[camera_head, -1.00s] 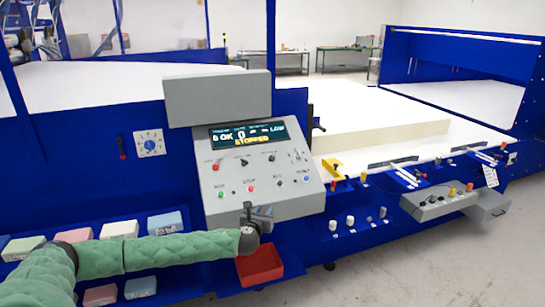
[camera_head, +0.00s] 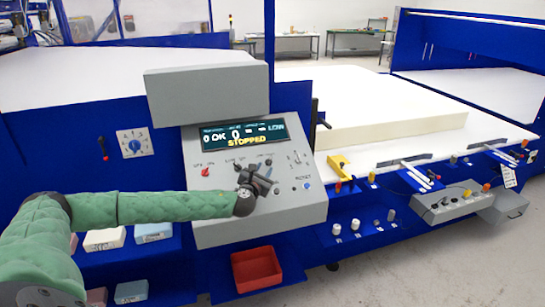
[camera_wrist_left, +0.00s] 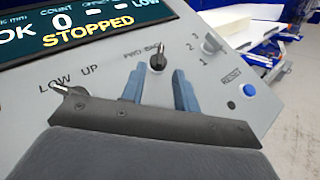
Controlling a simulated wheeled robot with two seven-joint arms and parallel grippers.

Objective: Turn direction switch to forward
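The direction switch (camera_wrist_left: 157,61), marked FWD/BACK, is a small dark knob on the sloped grey control panel (camera_head: 220,233). In the left wrist view it stands between and just beyond the tips of my left gripper (camera_wrist_left: 160,76). The two blue-grey fingers are apart, one on each side, and I see no clear contact. In the head view my left gripper (camera_head: 262,176) is over the middle of the panel and largely hides the switch there. Which way the switch is set is hard to tell. My right gripper is not in view.
The panel display (camera_head: 240,133) reads STOPPED. A LOW/UP lever (camera_wrist_left: 70,90), a 1-2-3 selector (camera_wrist_left: 211,43) and a blue reset button (camera_wrist_left: 249,90) sit near the gripper. A red bin (camera_head: 257,269) is below. White foam (camera_head: 390,125) lies behind.

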